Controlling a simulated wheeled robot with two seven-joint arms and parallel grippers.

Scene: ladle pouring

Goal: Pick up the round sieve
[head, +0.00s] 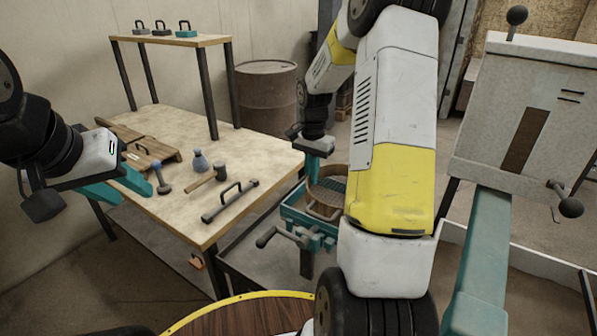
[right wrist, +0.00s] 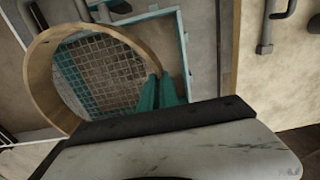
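The round sieve (head: 316,172) has a light wooden ring and a wire mesh. It is at a teal frame (head: 291,213) right of the table, partly hidden by my right arm. In the right wrist view the sieve (right wrist: 42,75) fills the left side, its mesh facing the camera. My right gripper (head: 319,147) is at the sieve's rim. In the right wrist view its teal fingers (right wrist: 158,76) are close together with the rim running between them, and look shut on it. My left gripper (head: 138,188) is over the table's left edge, fingers apart and empty.
The wooden table (head: 228,211) holds a mallet (head: 221,173), a grey handled tool (head: 229,202), a small bottle (head: 200,161) and wooden boards (head: 143,146). A raised shelf (head: 172,41) stands at its back. A rusty barrel (head: 266,95) is behind. A grey panel machine (head: 525,120) stands at right.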

